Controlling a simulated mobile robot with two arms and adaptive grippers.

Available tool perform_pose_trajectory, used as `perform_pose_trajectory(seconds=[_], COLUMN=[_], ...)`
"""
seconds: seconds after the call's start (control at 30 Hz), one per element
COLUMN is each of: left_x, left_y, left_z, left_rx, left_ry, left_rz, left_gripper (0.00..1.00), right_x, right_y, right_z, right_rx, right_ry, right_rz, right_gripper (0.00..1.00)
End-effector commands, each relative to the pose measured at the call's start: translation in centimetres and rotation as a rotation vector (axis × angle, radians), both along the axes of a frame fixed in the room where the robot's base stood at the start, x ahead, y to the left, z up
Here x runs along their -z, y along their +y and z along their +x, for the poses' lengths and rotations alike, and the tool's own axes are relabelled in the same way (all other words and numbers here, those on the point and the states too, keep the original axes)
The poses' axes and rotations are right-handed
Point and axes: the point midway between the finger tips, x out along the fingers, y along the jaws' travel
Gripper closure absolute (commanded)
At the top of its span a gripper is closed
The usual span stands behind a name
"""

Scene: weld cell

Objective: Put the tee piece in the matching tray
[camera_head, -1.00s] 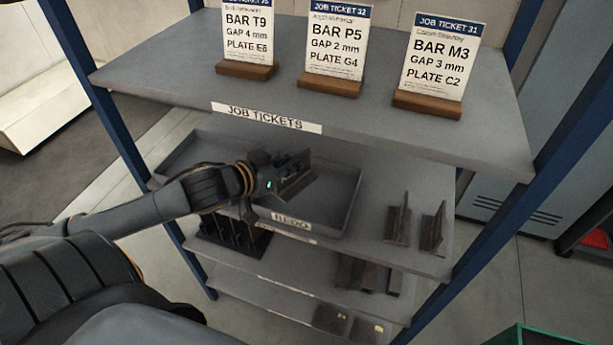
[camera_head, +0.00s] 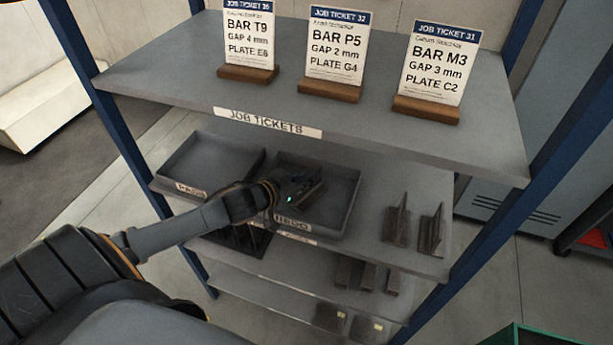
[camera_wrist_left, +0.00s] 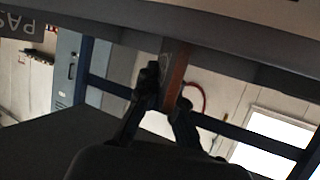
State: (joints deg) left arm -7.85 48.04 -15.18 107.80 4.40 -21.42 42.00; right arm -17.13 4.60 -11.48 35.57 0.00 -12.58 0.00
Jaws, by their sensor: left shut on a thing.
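My left gripper (camera_head: 298,190) is shut on the tee piece (camera_head: 308,184), a dark metal piece, over the tray labelled REDO (camera_head: 352,200). The piece is small and partly hidden by the gripper in the head view; I cannot tell whether it touches the tray. In the left wrist view the fingers (camera_wrist_left: 165,98) close on the tee piece (camera_wrist_left: 174,70), which shows a brownish face. My right gripper is not in view.
Two more dark tee-like pieces (camera_head: 397,222) stand on the shelf right of the trays. The job ticket shelf (camera_head: 165,80) with three tickets overhangs the trays. Blue posts (camera_head: 572,110) flank the rack. A dark slotted holder (camera_head: 235,240) and more pieces are lower.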

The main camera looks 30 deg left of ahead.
Motion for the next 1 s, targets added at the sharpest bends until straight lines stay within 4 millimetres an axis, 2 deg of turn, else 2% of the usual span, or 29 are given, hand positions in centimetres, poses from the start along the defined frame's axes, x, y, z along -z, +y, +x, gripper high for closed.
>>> perform_pose_trajectory(seconds=[0.2,0.23,0.3,0.33,0.73,1.0], left_x=[-0.2,0.1,0.1,0.1,-0.1,-1.4], left_y=[0.0,0.0,0.0,0.0,0.2,0.7], left_z=[0.1,0.0,0.0,0.0,-0.4,-4.0], left_rx=[0.001,0.0,0.0,-0.001,-0.001,0.0], left_ry=[-0.008,0.0,0.0,0.0,0.001,0.004], left_rz=[-0.001,0.0,0.0,0.0,0.001,0.002], left_gripper=[1.0,0.87,0.73,0.7,0.7,0.7], right_x=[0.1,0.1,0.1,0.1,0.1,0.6], right_y=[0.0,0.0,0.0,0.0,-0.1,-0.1], right_z=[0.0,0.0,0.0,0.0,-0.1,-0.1], right_rx=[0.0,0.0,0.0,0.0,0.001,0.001], right_ry=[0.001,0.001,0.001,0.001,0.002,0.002], right_rz=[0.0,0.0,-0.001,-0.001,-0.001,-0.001], right_gripper=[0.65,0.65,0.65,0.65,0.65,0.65])
